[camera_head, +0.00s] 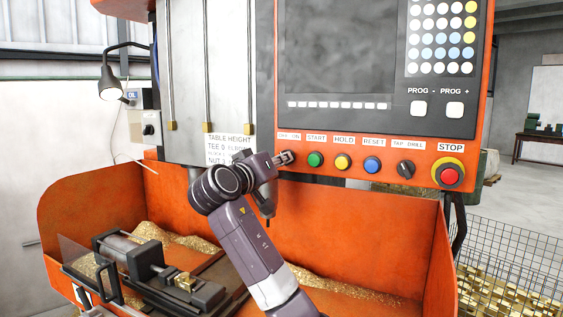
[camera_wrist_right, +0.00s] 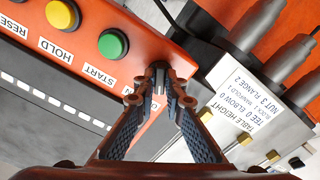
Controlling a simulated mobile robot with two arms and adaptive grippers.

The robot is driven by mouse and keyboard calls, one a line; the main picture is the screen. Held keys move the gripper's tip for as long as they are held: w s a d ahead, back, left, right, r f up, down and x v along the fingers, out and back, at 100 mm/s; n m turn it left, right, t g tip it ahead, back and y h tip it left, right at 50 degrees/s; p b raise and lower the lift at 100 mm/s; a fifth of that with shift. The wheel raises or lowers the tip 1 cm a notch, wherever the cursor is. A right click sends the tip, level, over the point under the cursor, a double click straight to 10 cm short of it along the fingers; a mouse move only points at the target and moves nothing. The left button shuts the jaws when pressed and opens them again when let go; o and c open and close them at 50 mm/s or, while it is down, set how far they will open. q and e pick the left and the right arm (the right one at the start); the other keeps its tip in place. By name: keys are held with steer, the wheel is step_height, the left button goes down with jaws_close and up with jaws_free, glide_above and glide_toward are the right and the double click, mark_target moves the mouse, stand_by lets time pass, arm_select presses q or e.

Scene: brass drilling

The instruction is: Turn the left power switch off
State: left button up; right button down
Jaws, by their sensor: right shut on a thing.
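The left power switch, a small dark knob at the left end of the control panel's button row, shows in the right wrist view (camera_wrist_right: 159,75), mostly hidden by the fingers. Its label (camera_head: 289,136) shows just above it in the head view. My right gripper (camera_head: 284,158) reaches up to this spot, with its fingertips shut on the knob. In the right wrist view both ribbed fingers (camera_wrist_right: 160,92) converge on it. The knob's exact setting cannot be told. My left gripper is not in view.
Green (camera_head: 315,159), yellow (camera_head: 343,162) and blue (camera_head: 372,165) buttons, a black selector (camera_head: 405,169) and a red stop button (camera_head: 448,175) line the panel to the right. Below are an orange tray (camera_head: 345,225) with brass chips and a vise (camera_head: 165,275).

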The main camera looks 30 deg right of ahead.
steer(key=c, duration=2)
jaws_free()
steer(key=shift+a, duration=0.1)
steer(key=v, duration=1.2)
steer(key=shift+w, duration=0.1)
